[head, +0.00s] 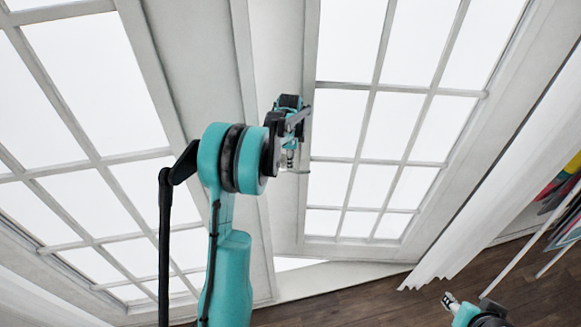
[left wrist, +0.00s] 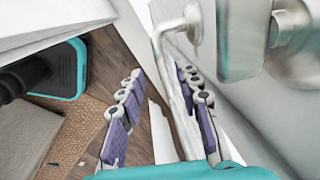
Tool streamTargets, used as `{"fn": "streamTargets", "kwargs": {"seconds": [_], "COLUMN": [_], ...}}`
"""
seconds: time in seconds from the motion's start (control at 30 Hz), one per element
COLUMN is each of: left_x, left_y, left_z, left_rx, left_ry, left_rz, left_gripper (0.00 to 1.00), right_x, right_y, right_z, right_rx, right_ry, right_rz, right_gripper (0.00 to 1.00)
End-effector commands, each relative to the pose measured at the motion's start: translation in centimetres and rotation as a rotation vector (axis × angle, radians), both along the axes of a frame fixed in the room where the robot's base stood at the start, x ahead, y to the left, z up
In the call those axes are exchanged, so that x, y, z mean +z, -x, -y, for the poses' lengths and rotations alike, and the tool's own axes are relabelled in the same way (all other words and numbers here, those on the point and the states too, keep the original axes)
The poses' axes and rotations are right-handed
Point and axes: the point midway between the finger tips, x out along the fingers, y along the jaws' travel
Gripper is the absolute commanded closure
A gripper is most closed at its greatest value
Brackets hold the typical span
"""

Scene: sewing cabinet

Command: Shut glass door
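A white-framed glass door with several panes (head: 340,125) stands on the right in the head view. Another paned leaf (head: 75,95) is on the left, with a bright gap at floor level between them. My left gripper (head: 291,152) is at the right door's near vertical edge, by its handle. In the left wrist view the left gripper (left wrist: 160,85) is open, its purple-padded fingers apart. A pale handle (left wrist: 184,22) reaches down between them, close to the right finger; I cannot tell whether they touch. My right gripper (head: 451,301) is partly in view at lower right, apart from the door.
Dark wooden floor (head: 350,302) lies below the doors. A white curtain (head: 480,215) hangs right of the door, and colourful items (head: 565,185) are at the right edge. The left wrist view shows a brown woven mat (left wrist: 75,120).

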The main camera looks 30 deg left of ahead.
Motion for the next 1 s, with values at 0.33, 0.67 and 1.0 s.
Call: {"fn": "streamTargets", "kwargs": {"seconds": [0.33, 0.67, 1.0], "left_x": [-5.2, -5.7, -5.7], "left_y": [-0.6, -0.7, -0.7], "left_z": [-0.3, -0.3, -0.3], "left_rx": [0.002, 0.002, 0.002], "left_ry": [0.000, 0.000, 0.000], "left_rz": [0.001, 0.001, 0.001], "left_gripper": [0.66, 0.66, 1.00], "right_x": [-1.3, -1.4, -1.4], "right_y": [0.0, 0.0, 0.0], "right_z": [0.0, 0.0, 0.0], "right_rx": [0.000, 0.000, 0.000], "right_ry": [0.000, 0.000, 0.000], "right_rz": [0.000, 0.000, 0.000], "right_gripper": [0.60, 0.60, 0.60]}}
